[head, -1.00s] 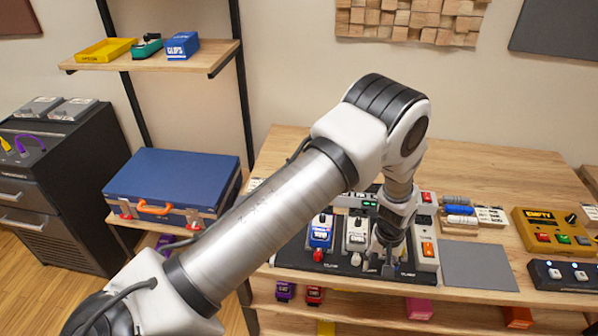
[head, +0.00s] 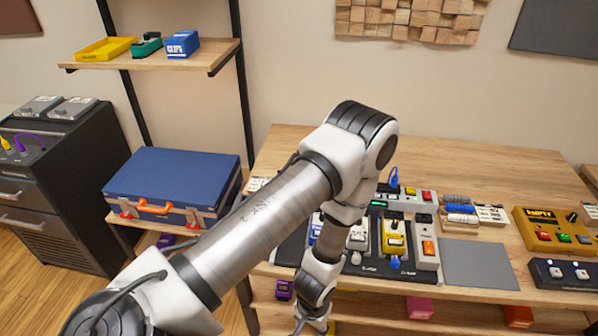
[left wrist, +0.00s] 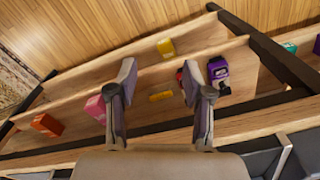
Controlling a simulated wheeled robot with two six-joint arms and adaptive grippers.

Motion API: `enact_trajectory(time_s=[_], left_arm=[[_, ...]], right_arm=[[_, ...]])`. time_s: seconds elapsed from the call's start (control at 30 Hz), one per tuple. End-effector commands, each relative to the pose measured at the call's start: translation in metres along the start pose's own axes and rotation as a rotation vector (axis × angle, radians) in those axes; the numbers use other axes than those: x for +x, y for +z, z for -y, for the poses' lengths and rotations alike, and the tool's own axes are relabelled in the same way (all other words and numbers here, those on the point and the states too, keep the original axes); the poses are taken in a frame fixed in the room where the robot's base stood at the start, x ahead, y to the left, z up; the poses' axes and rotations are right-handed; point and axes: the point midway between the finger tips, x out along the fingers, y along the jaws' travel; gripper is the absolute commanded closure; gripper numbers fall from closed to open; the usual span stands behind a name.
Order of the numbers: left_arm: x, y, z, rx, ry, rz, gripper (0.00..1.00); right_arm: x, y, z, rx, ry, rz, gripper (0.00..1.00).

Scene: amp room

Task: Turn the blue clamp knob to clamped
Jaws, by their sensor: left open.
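The blue clamp knob (head: 395,262) shows in the head view at the front edge of the black pedalboard (head: 372,268), just in front of a yellow pedal (head: 394,238). Whether it is clamped I cannot tell at this size. My left gripper (head: 312,327) is low and to the left of the knob, off the board's front side and apart from it. In the left wrist view the gripper (left wrist: 157,72) is open, with nothing between its fingers. The knob does not show there. My right gripper is not in view.
A white knob (head: 356,258) sits left of the blue one. A white pedal (head: 358,237) and a white switch unit (head: 427,240) flank the yellow pedal. A grey mat (head: 478,265) lies right of the board. Shelves below hold a purple pedal (left wrist: 218,70) and other coloured pedals.

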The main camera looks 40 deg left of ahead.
Motion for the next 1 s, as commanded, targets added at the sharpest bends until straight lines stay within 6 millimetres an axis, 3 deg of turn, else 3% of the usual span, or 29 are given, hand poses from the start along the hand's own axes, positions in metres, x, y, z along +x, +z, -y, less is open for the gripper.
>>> enact_trajectory(time_s=[0.2,0.57,0.7,0.77,1.0], left_arm=[[0.007,0.032,0.008,0.047,0.005,0.002,0.5],[0.007,0.038,0.009,0.058,0.006,0.002,0.5],[0.03,0.078,0.018,0.113,0.014,0.011,0.5],[0.029,0.089,0.02,0.135,0.018,0.007,0.5],[0.022,0.089,0.02,0.142,0.019,0.001,0.5]], right_arm=[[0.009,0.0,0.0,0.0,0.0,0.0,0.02],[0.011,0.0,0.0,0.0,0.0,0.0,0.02],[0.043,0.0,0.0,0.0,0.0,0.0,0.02],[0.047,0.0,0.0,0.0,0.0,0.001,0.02],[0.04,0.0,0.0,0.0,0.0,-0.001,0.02]])
